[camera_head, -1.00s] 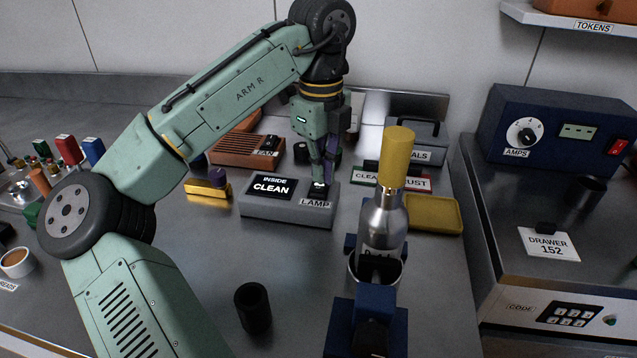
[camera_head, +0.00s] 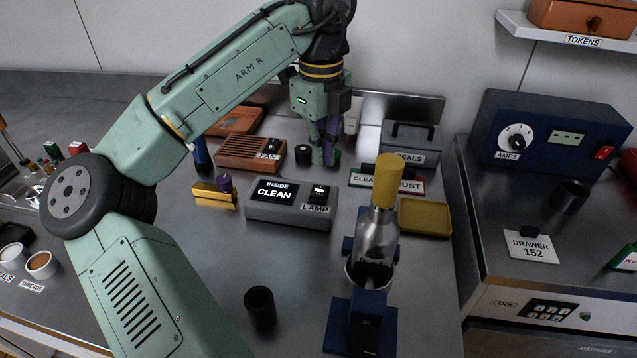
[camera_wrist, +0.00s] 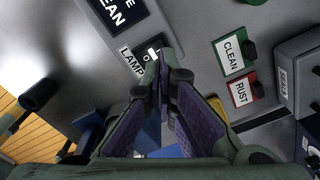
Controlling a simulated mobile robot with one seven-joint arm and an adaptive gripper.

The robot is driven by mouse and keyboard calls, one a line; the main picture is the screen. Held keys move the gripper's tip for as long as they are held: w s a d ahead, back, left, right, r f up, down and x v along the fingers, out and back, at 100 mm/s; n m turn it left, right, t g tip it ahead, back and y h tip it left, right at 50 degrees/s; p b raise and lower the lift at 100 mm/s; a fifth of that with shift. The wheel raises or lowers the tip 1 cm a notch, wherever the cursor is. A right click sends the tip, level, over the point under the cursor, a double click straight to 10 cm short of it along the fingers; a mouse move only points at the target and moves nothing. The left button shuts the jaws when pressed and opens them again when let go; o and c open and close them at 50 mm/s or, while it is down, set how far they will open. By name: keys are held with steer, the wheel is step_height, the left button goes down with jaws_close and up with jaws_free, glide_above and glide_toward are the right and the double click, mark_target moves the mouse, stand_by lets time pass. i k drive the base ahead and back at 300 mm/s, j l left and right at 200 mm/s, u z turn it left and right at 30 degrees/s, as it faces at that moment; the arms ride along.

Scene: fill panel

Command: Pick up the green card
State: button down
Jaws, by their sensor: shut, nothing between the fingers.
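The green-edged card reading CLEAN (camera_head: 364,181) lies on the steel bench, beside a red-edged card reading RUST (camera_head: 411,187). Each has a dark knob or tab. In the wrist view the CLEAN card (camera_wrist: 229,54) is right of my fingers and apart from them. My gripper (camera_head: 329,163) is shut and empty, above the bench behind the lamp box and left of the CLEAN card. The wrist view shows its purple-padded fingers (camera_wrist: 168,62) together. The silver bottle's yellow cap hides part of the cards in the head view.
The grey lamp box (camera_head: 291,220) reads INSIDE CLEAN. A yellow tray (camera_head: 424,218) and grey SEALS box (camera_head: 411,143) are close by. A green-edged item (camera_head: 627,259) is cut off at right.

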mark_target(364, 177)
steer(key=k+j, duration=0.15)
steer(key=k, duration=0.35)
steer(key=k+j, duration=0.15)
steer(key=k, duration=0.35)
